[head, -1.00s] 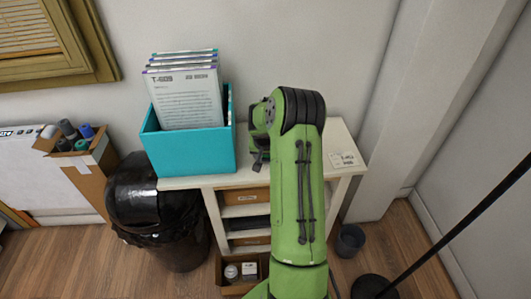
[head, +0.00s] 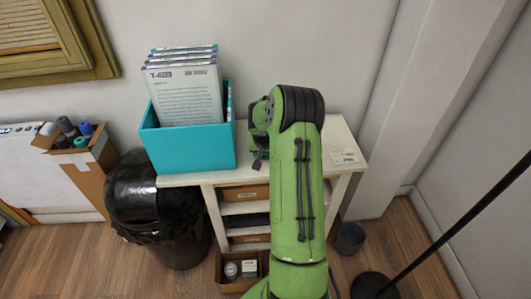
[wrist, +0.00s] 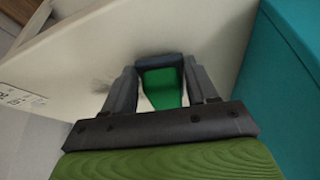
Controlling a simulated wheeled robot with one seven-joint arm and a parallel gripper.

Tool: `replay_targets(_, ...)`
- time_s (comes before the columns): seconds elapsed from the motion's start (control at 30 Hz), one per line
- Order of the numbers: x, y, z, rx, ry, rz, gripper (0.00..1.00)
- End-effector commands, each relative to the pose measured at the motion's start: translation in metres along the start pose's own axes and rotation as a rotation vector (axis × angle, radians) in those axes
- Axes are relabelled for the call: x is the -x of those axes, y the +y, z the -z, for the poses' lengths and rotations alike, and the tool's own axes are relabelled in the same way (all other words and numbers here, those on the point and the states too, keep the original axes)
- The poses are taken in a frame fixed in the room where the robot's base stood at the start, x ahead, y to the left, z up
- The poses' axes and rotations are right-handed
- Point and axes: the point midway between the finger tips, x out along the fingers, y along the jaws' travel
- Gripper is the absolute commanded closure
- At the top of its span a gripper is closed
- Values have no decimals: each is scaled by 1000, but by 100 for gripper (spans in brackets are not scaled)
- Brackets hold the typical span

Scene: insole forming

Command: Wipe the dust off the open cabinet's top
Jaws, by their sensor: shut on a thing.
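The open cabinet's white top (head: 335,133) stands against the wall, with open shelves below it; the top also fills much of the wrist view (wrist: 80,45). A grey smudge of dust (wrist: 98,86) shows on it, left of my fingers in the wrist view. My gripper (wrist: 160,76) is shut on a green wiping pad (wrist: 163,90) with a dark far edge. The pad is over the white top; I cannot tell whether it touches. In the head view my green arm hides most of the gripper and the middle of the top.
A teal box (head: 190,150) of upright booklets (head: 185,95) stands on the top's left part, close to my gripper on the right of the wrist view (wrist: 285,80). A label (head: 347,156) lies at the right end. A black bin (head: 150,210) stands left, a dark pole (head: 450,230) right.

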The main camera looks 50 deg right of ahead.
Motion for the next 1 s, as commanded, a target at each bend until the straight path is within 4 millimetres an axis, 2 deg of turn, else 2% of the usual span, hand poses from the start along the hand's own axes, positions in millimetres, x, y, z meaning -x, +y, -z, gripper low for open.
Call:
replay_targets(0.57,-9,1,-4,0,0,0,67)
replay_targets(0.9,-9,31,2,-2,1,-1,67)
replay_targets(1.0,-9,34,3,-1,0,1,67)
